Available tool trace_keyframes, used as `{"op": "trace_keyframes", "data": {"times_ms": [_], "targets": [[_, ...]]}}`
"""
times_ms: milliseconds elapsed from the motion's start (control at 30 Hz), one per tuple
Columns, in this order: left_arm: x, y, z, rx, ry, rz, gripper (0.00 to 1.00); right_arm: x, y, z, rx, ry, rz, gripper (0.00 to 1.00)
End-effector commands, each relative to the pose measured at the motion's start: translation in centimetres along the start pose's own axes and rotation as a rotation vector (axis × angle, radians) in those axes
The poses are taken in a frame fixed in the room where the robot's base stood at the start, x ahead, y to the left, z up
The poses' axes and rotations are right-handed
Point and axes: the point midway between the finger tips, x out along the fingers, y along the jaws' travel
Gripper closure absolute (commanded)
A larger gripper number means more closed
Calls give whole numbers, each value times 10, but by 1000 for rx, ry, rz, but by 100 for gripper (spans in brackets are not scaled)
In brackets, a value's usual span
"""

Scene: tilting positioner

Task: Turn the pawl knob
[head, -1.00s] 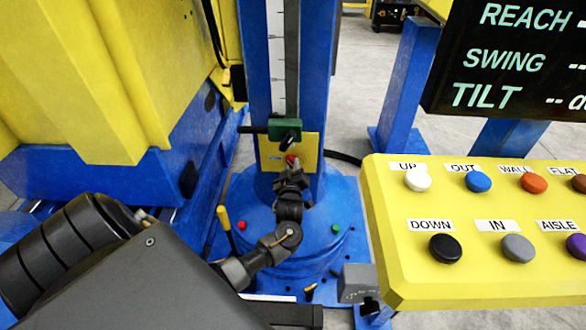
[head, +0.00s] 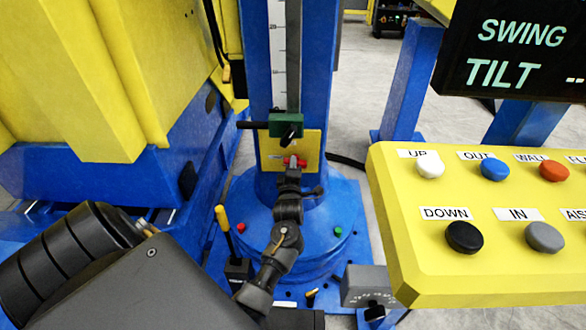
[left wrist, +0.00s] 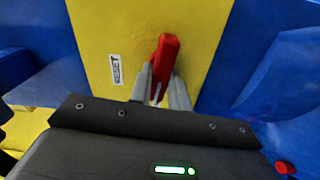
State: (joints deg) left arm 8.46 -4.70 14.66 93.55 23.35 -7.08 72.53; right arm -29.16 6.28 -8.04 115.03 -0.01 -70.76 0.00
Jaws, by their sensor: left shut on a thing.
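The red pawl knob (head: 300,162) is on a yellow plate (head: 274,146) on the blue column. In the head view its bar lies roughly level. In the left wrist view the red knob (left wrist: 166,52) stands up between my fingers. My left gripper (head: 291,166) is shut on the knob; its two grey fingertips (left wrist: 160,82) are on either side of it. A small white label reading RESET (left wrist: 115,69) is beside the knob and appears sideways. My right gripper is not in view.
A green block (head: 285,125) with a black handle is just above the plate. A yellow-topped lever (head: 223,218) rises left of the round blue base (head: 320,255). A yellow button panel (head: 400,280) stands close at right. A yellow and blue structure (head: 60,90) fills the left.

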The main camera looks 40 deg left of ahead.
Motion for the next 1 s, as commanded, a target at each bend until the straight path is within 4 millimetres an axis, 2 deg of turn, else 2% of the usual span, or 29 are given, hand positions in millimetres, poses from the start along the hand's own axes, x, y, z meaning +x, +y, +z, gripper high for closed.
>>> {"op": "trace_keyframes", "data": {"times_ms": [333,867,900,1000], "targets": [[0,-2,-1,-123,3,-2,100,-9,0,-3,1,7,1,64],[0,-2,-1,-142,2,-2,100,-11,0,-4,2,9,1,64],[0,-2,0,-142,2,-2,77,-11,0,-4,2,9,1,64],[0,-2,0,-142,1,-1,64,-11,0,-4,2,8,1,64]]}}
